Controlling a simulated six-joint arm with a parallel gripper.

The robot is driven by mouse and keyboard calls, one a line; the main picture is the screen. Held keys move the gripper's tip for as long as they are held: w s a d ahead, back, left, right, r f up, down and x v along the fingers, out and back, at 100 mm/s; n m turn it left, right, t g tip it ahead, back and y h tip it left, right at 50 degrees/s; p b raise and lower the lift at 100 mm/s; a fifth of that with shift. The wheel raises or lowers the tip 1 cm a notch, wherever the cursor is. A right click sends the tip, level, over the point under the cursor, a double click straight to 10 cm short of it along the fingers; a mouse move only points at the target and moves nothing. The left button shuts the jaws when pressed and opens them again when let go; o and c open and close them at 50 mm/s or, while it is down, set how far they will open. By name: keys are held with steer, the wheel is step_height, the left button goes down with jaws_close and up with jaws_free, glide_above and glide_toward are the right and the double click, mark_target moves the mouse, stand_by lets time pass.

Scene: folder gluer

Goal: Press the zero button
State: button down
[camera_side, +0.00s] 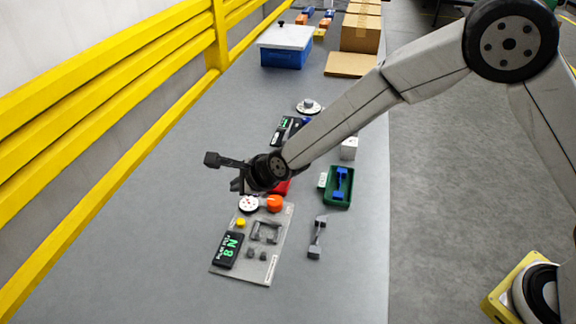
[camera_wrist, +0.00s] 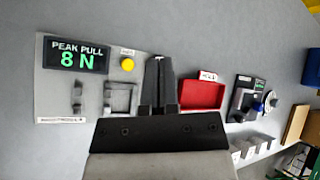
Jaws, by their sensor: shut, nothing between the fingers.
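The yellow button (camera_side: 241,223) sits on a light grey panel (camera_side: 284,229), near the display (camera_side: 228,250). In the wrist view the yellow button (camera_wrist: 127,64) has a small label above it, too small to read surely. The display (camera_wrist: 76,55) reads "PEAK PULL 8 N" in that view. My gripper (camera_side: 237,186) is above the far end of the panel, apart from the button. In the wrist view my gripper (camera_wrist: 160,62) is shut and empty, a little right of the button. It hides part of the panel there.
A white dial (camera_side: 248,203) and an orange knob (camera_side: 274,204) are at the panel's far end. Dark grey brackets (camera_side: 265,233) stand on the panel. A red tray (camera_wrist: 203,95) is beyond. A green tray (camera_side: 338,200) and a grey dumbbell-shaped piece (camera_side: 317,237) lie right.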

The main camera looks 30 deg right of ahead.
mark_target(244, 222)
steer(key=shift+f, duration=0.15)
steer(key=shift+f, duration=4.25)
steer(key=shift+f, duration=0.95)
steer(key=shift+r, duration=0.9)
steer(key=shift+r, duration=0.1)
steer(key=shift+r, duration=2.45)
